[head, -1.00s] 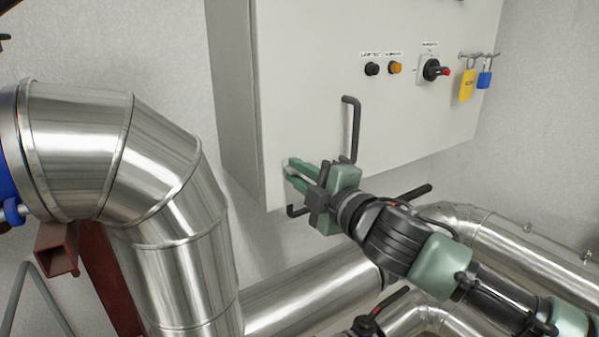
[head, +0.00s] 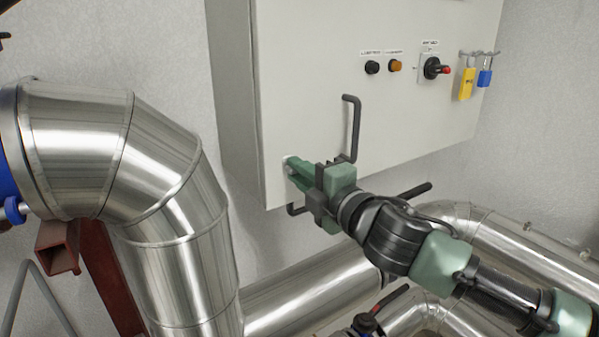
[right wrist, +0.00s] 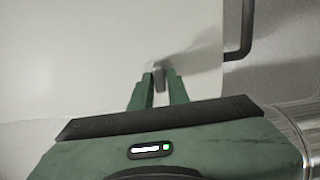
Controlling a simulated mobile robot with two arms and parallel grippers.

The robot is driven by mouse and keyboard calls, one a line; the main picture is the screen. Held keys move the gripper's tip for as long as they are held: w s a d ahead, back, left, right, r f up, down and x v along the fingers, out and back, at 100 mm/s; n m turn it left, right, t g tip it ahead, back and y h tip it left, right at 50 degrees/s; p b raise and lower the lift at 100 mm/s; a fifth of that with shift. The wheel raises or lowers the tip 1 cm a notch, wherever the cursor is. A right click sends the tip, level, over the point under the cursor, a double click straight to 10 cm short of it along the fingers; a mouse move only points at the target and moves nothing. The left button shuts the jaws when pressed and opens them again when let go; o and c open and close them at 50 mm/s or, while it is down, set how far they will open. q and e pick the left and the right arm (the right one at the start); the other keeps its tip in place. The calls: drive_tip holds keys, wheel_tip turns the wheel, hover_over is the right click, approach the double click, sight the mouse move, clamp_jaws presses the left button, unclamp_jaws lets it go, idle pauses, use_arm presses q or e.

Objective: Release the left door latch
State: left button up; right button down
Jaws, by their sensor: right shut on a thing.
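The grey cabinet door (head: 400,110) fills the middle of the head view. A small grey metal latch (right wrist: 158,72) sits near the door's lower left corner. In the right wrist view it shows between the fingertips of my right gripper (right wrist: 160,80). In the head view my right gripper (head: 293,168) reaches this corner from the lower right with its green fingers closed on the latch. The fingers hide most of the latch there, so its angle is hard to tell. My left gripper is not in view.
A black door handle (head: 355,125) stands just above my right gripper. Two buttons, a rotary switch (head: 432,68) and yellow and blue padlocks (head: 467,83) are higher on the right. A large shiny pipe (head: 165,190) stands at left; more pipes run below the cabinet.

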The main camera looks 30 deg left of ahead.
drive_tip(key=c, duration=1.5)
unclamp_jaws()
drive_tip(key=shift+o, duration=0.2)
drive_tip(key=b+v, duration=0.3)
drive_tip(key=v, duration=0.4)
drive_tip(key=shift+s+d, duration=0.15)
drive_tip(key=shift+d, duration=0.15)
